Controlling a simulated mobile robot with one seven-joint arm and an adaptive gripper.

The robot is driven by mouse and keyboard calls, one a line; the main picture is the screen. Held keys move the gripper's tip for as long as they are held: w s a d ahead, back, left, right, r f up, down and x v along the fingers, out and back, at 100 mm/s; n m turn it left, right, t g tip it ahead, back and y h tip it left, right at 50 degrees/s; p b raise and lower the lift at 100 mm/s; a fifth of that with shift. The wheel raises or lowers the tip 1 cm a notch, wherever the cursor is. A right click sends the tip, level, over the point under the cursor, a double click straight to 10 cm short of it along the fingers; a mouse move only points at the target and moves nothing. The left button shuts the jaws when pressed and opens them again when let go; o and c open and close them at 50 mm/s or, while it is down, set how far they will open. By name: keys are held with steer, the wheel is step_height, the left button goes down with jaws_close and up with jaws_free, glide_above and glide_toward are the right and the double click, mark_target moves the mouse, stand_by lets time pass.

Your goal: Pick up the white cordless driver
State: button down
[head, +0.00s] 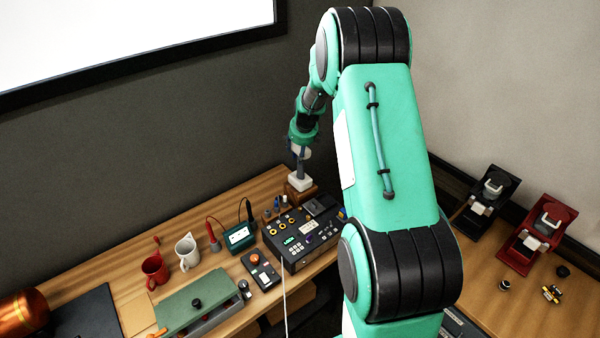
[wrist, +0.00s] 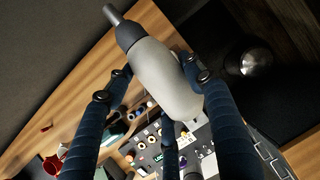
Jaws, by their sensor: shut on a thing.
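The white cordless driver (wrist: 165,75) fills the middle of the wrist view, pale body across the picture and dark nose with a grey tip toward the upper left. My gripper (wrist: 155,80) is shut on it, with dark blue fingers on either side. In the head view my gripper (head: 301,138) points down at the back of the bench, and the driver's pale foot (head: 300,184) shows below it, at a brown wooden block (head: 301,196). I cannot tell whether the foot touches the block.
A dark control box (head: 300,238) with knobs stands just in front. A green meter (head: 239,237), a white mug (head: 187,252) and a red mug (head: 155,270) stand to the left. The wall is close behind. Red and black machines stand on the right bench.

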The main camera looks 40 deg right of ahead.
steer(key=shift+r, duration=0.2)
steer(key=shift+w+r+b, duration=0.1)
steer(key=shift+r+b, duration=0.2)
steer(key=shift+r, duration=1.35)
steer(key=s+a+b, duration=0.1)
steer(key=s+a, duration=0.2)
steer(key=s, duration=0.4)
steer(key=s+a+r+b, duration=0.1)
steer(key=s+a, duration=0.3)
steer(key=s, duration=0.3)
steer(key=shift+a+r, duration=0.15)
steer(key=shift+r, duration=0.1)
steer(key=shift+s, duration=0.1)
